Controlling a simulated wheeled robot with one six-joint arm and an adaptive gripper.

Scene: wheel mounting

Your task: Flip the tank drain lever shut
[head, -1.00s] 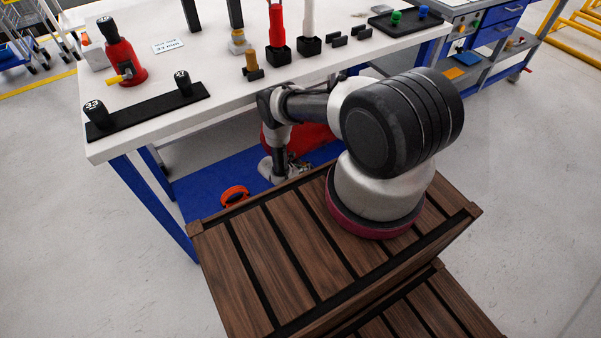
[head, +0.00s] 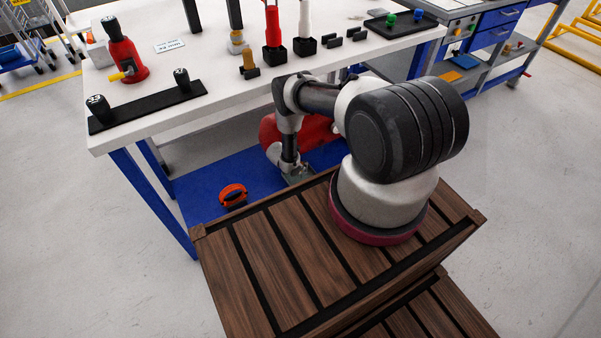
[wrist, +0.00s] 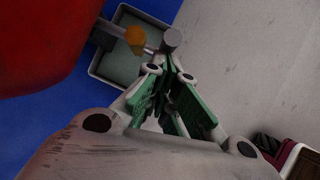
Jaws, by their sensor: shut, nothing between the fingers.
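The red tank (head: 318,132) sits on the blue shelf under the white table, partly hidden by my arm. It fills the top left of the wrist view (wrist: 40,40). A short pipe leaves it and ends at an orange-brass fitting (wrist: 135,40). A grey cylindrical end (wrist: 172,40), seemingly the drain lever's grip, lies just right of the fitting. A shallow tray (wrist: 118,62) lies below them. My gripper (wrist: 166,72) is shut and empty, its green-padded fingers pointing toward the grip. The fingertips look close to the grip; I cannot tell if they touch.
The blue shelf (head: 200,190) holds an orange-and-black round item (head: 233,195). The white table (head: 215,108) overhangs the tank and carries a red bottle jack (head: 123,58) and other tools. The slatted wooden crate (head: 290,250) stands in front. Grey floor lies to the right.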

